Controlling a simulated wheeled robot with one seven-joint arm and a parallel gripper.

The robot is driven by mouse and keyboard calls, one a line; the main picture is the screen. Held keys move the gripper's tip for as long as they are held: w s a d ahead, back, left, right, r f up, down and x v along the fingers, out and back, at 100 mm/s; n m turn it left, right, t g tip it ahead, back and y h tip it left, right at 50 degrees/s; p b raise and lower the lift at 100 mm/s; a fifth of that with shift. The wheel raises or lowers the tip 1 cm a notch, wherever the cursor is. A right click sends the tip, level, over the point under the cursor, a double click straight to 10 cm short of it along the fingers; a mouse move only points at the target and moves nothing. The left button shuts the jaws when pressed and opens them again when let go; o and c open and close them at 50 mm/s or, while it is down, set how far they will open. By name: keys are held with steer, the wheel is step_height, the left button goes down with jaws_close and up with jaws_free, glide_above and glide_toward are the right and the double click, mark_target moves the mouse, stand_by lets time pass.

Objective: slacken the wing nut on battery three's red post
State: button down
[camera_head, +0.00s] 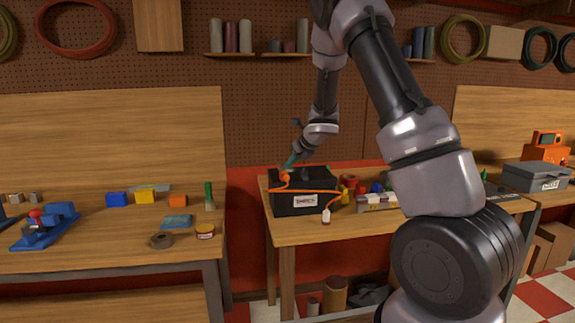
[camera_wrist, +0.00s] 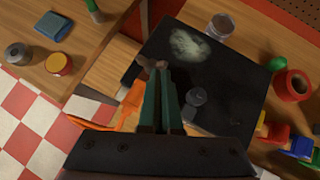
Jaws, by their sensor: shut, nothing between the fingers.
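A black battery (camera_head: 302,204) with a white label stands at the left end of the right-hand bench; I cannot read a number on it. Its dark top (camera_wrist: 235,85) fills the middle of the wrist view, with a grey post (camera_wrist: 194,98) and a pale crusty patch (camera_wrist: 190,46). My gripper (camera_head: 289,165), with teal fingers, points down over the battery's left side. It is shut and empty. In the wrist view a small brownish piece (camera_wrist: 151,63), perhaps the wing nut, shows at the fingertips (camera_wrist: 156,72); contact is unclear. The red post is hidden or not distinguishable.
An orange cable (camera_head: 308,191) crosses the battery, with a white tag (camera_head: 326,216) hanging in front. Coloured parts and a red roll (camera_wrist: 292,84) crowd the battery's right side. A gap separates this bench from the left bench (camera_head: 110,240).

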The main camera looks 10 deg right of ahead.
steer(key=shift+w+d+n+g+y, duration=0.15)
steer(key=shift+w+n+g+y, duration=0.15)
steer(key=shift+n+g+y, duration=0.55)
steer(key=shift+w+d+n+g+y, duration=0.25)
steer(key=shift+n+y, duration=0.1)
steer(key=shift+n, duration=0.85)
steer(key=shift+w+d+n+g+y, duration=0.1)
steer(key=shift+w+n+g+y, duration=0.35)
steer(key=shift+n, duration=0.6)
steer(key=shift+w+n+g+y, duration=0.2)
steer(key=shift+n+g+y, duration=0.1)
steer(key=shift+n+g, duration=0.5)
steer(key=shift+w+n+g+y, duration=0.3)
steer(key=shift+n+g, duration=0.25)
steer(key=shift+n, duration=0.45)
steer(key=shift+w+n+g+y, duration=0.15)
steer(key=shift+n+g+y, duration=0.2)
steer(key=shift+n+g, duration=0.45)
steer(key=shift+w+n, duration=0.15)
steer(key=shift+n, duration=0.35)
steer(key=shift+w+n+g, duration=0.1)
steer(key=shift+n+g, duration=0.2)
steer(key=shift+g, duration=0.1)
steer(key=shift+w+a, duration=0.25)
steer(key=shift+w, duration=0.15)
